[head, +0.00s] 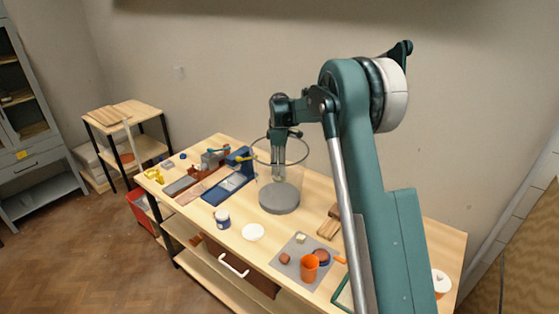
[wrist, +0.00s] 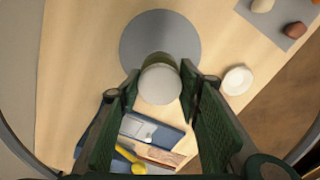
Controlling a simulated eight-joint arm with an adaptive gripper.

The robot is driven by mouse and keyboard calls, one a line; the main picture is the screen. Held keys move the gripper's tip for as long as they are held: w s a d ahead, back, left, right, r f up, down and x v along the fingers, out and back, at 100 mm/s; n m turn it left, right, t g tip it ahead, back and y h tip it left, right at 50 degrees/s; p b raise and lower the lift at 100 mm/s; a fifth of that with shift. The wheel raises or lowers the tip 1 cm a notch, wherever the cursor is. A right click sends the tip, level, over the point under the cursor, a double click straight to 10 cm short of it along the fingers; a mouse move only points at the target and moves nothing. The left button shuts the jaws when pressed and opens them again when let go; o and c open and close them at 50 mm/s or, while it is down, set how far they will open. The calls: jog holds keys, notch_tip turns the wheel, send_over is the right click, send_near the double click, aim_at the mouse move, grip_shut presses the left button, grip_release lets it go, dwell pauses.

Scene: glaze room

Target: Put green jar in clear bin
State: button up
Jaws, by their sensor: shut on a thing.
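My gripper (wrist: 160,78) is shut on the green jar (wrist: 158,59), whose pale round lid faces the wrist camera. Only a strip of its olive-green side shows past the lid. The clear bin has a grey round base (head: 280,198) and a thin dark rim (head: 305,152); its walls are see-through. In the wrist view the grey base (wrist: 160,28) lies beyond the jar, and the rim curves round the picture's edges. In the head view my gripper (head: 279,168) reaches down through the rim, above the base. The jar is hard to make out there.
A blue-and-white container (head: 222,218) and a white bowl (head: 252,232) stand in front of the bin. A grey mat (head: 284,256) bears an orange cup (head: 309,268) and small pieces. Blue tools and a blue tray (head: 228,187) lie left. Wood blocks (head: 328,227) lie right.

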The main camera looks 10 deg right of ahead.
jog(key=shift+f, duration=3)
jog(key=shift+f, duration=1.9)
jog(key=shift+f, duration=0.1)
jog(key=o, duration=1)
jog(key=shift+r+p, duration=0.2)
jog(key=shift+p, duration=0.1)
notch_tip(320, 180, up, 12)
jog(key=shift+f, duration=0.1)
